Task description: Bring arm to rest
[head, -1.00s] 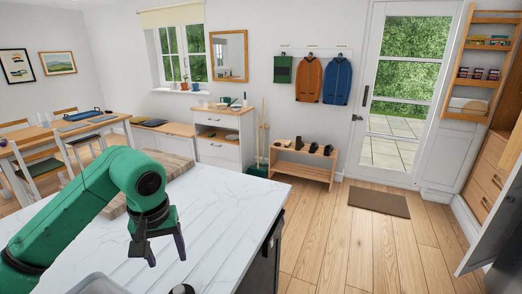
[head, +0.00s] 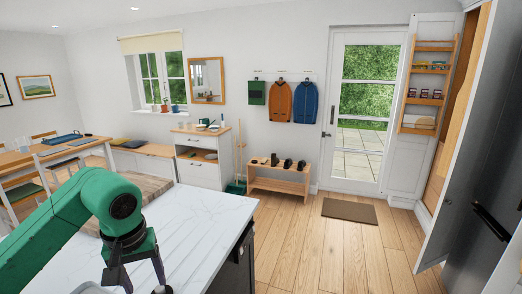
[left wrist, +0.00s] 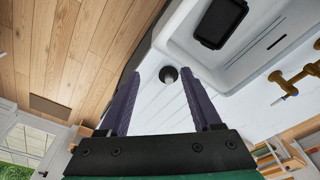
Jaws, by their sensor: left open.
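My left arm is green and comes in from the left in the head view, above the white marble worktop (head: 200,225). My left gripper (head: 146,280) hangs down at its end with dark fingers spread apart. In the left wrist view my left gripper (left wrist: 165,105) is open, and nothing is between its fingers. Beyond the fingers there is a white sink (left wrist: 255,45) with a dark rectangular item (left wrist: 220,22) in it and a small round dark fitting (left wrist: 168,74). My right gripper is not in view.
A wooden board (head: 150,187) lies on the worktop behind my arm. A grey fridge (head: 490,220) and an open cupboard door (head: 455,160) stand at the right. A low shoe rack (head: 279,180) and a brown mat (head: 349,210) are near the glazed door. The wooden floor between is mostly clear.

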